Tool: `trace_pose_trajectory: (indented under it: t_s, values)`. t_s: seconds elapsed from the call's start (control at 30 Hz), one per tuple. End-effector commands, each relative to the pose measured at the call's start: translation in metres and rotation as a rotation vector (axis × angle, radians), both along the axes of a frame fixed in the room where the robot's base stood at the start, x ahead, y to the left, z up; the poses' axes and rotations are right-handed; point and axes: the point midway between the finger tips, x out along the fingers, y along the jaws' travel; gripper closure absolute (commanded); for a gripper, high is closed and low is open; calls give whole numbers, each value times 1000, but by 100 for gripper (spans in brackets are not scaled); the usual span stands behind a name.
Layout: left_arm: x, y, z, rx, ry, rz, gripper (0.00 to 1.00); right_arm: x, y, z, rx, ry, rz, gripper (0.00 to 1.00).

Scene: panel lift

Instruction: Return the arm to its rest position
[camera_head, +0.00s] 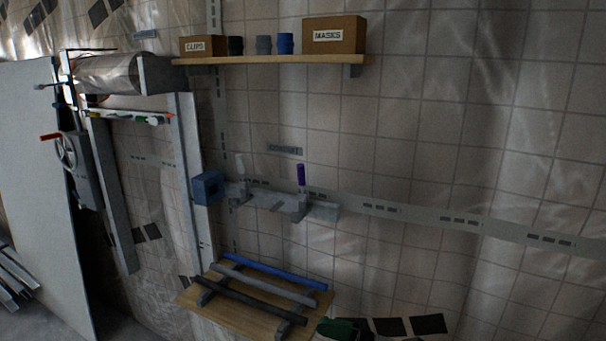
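Neither of my grippers can be made out in the head view. A small dark green shape (338,328) shows at the bottom edge, cut off by the frame; I cannot tell what it is. A panel lift with a hand wheel (66,152) and a red handle (51,136) stands at the left. A large pale panel (35,190) stands upright beside it.
A wall shelf (270,60) holds a CLIPS box (203,46), a MASKS box (334,35) and small cups. Below, a bracket (322,211) carries clamps, one purple-handled (301,175). A low wooden board (232,319) bears blue, grey and black bars. The right wall is mostly bare.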

Motion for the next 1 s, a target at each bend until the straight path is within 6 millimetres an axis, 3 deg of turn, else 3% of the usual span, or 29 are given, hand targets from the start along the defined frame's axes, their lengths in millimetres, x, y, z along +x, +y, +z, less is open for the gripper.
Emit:
trace_pose_trajectory:
  t_s: [0.13,0.27,0.37,0.47,0.6,0.77,0.8,1.0]
  values:
    - [0,1,0,1,1,-1,57,14,-30,25,467,403,-175,6]
    - [0,2,0,3,1,-1,57,29,-74,18,865,768,-323,6]
    - [0,3,0,3,1,-1,57,34,-110,-9,1167,1051,-443,6]
    - [0,3,0,3,1,-1,57,28,-142,-49,1466,1323,-576,6]
    - [0,3,0,3,1,-1,57,-6,-173,-117,1871,1668,-796,6]
    - [0,3,0,3,1,-1,57,-59,-184,-174,2216,1925,-1052,6]
    - [0,3,0,3,1,-1,57,-72,-185,-183,-2181,-1880,1063,6]
    - [0,3,0,3,1,-1,57,-133,-181,-216,-1899,-1577,1058,6]
